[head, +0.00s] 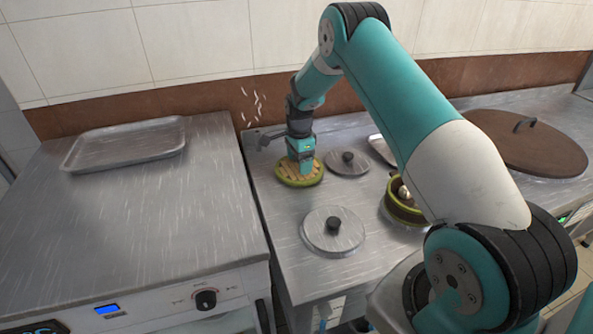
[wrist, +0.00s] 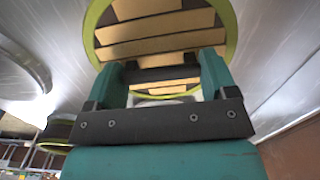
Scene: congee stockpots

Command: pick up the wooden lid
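The wooden lid (head: 288,180) is a round disc of pale slats with a yellow-green rim. It is on the steel counter near its left edge in the head view. My gripper (head: 302,172) points down over it, very close to its top, and hides its middle. In the wrist view the lid (wrist: 160,28) fills the upper middle. The two teal fingers of my gripper (wrist: 165,75) stand wide apart over it, with a dark bar across the gap. I cannot tell whether the fingertips touch the lid.
Two round metal lids with dark knobs (head: 333,232) (head: 347,164) lie close by. A green-rimmed pot opening (head: 403,205) is to the right. A large brown lid (head: 530,143) is far right, and a steel tray (head: 127,144) is on the left counter.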

